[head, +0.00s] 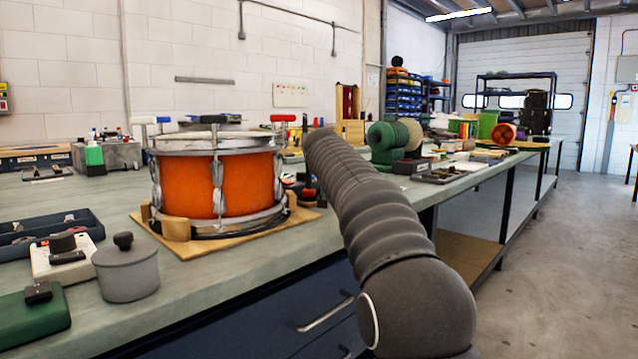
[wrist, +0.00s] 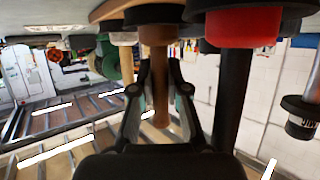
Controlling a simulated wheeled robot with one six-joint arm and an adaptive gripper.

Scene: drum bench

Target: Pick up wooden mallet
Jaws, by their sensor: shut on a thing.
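In the wrist view, the wooden mallet's brown handle (wrist: 155,85) stands between the two fingers of my gripper (wrist: 158,78). The fingers are shut on the handle, with pads on either side of it. A wide dark part sits at the handle's upper end in the picture; how much of the head shows is unclear. In the head view my dark arm reaches across the bench and hides the gripper and the mallet.
A black-handled tool with a red collar (wrist: 243,27) stands close beside the mallet. An orange drum (head: 217,187) sits on a wooden board left of my arm. A grey lidded pot (head: 126,272) stands at the bench front. A green machine (head: 385,142) is beyond my arm.

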